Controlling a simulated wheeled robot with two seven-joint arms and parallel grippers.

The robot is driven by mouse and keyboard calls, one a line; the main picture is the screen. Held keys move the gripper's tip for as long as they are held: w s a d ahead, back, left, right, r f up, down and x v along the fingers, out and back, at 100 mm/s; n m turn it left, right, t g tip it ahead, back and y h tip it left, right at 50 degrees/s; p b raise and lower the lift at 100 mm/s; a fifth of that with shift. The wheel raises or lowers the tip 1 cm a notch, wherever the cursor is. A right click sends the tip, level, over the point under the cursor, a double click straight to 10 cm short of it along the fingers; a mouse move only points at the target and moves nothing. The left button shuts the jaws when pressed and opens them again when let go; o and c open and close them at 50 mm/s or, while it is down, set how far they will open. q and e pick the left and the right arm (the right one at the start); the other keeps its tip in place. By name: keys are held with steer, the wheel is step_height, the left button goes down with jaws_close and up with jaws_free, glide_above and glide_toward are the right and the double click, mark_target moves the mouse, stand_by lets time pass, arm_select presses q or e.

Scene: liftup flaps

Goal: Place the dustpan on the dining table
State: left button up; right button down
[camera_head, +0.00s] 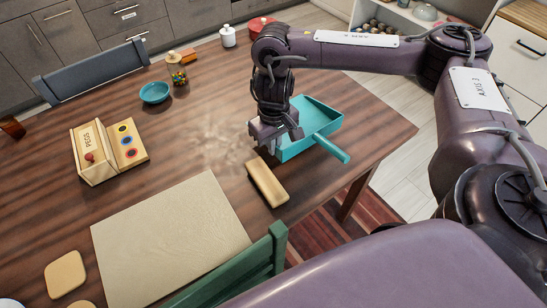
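The teal dustpan (316,118) is at the right end of the wooden dining table (376,118), with its handle pointing to the lower right towards the table edge. My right gripper (272,140) points down at the dustpan's left side. The gripper and wrist hide part of the dustpan's left edge. I cannot tell whether the fingers touch the dustpan or are open or shut. My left gripper is not in view.
A tan block (267,182) lies just below the gripper. A beige placemat (170,235), a wooden peg toy (108,152), a teal bowl (155,93) and a candy jar (177,70) are on the table. Chairs (95,72) stand at its sides.

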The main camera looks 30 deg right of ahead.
step_height(320, 180, down, 6)
steer(key=shift+r+b, duration=0.1)
steer(key=shift+b, duration=1.1)
steer(key=c, duration=1.9)
jaws_free()
steer(key=shift+c, duration=0.2)
step_height(320, 180, up, 12)
steer(key=p, duration=0.5)
steer(key=shift+p, duration=0.3)
